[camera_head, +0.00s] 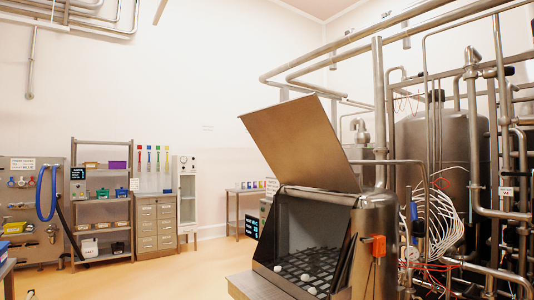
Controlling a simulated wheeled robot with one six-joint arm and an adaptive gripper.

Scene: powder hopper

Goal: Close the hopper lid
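The powder hopper (374,245) is a metal bin at the right of centre in the head view. Its lid (308,138) is a flat metal plate that stands raised and tilted above the opening. Inside the open hopper there is a dark grate (318,262) with small white lumps on it. My gripper is not in view, so I cannot see whether it is open or shut.
Steel pipes and tanks (432,150) crowd the right side, with loose white cables beside the hopper. A metal shelf rack (103,205) and a drawer cabinet (157,222) stand along the far wall. The floor (190,278) left of the hopper is clear.

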